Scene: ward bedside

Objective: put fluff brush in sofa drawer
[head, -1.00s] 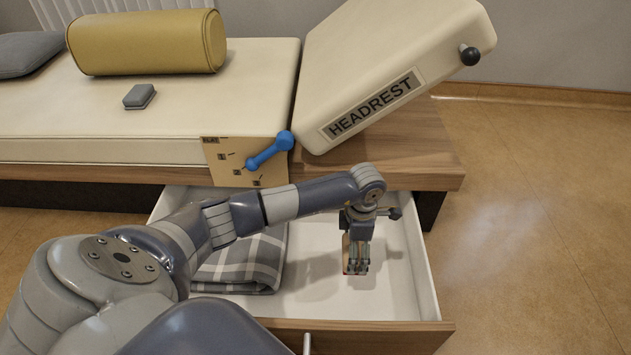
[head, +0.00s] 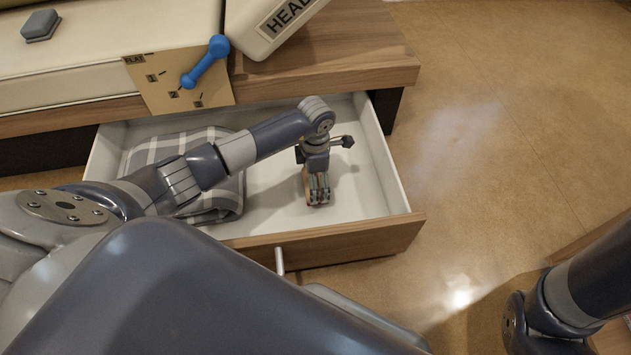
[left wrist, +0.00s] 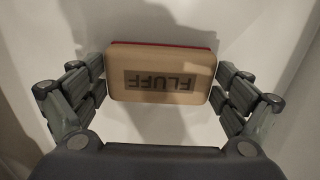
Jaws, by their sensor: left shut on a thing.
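The fluff brush (left wrist: 161,96) is a tan block with a red edge and the word FLUFF, upside down in the left wrist view. My left gripper (head: 317,200) is shut on it, with fingers at both its ends; the gripper also shows in the left wrist view (left wrist: 160,88). The sofa drawer (head: 345,238) is pulled open, with a wooden front and white inside. The gripper and brush are inside the drawer's right part, over the white floor. I cannot tell whether the brush touches the floor. My right gripper is not in view.
A folded grey plaid blanket (head: 225,195) lies in the drawer's left part. Above stands the sofa with a tilted headrest (head: 262,30), a blue dumbbell-shaped handle (head: 205,62) and a small grey block (head: 40,26). The drawer's right part around the gripper is clear.

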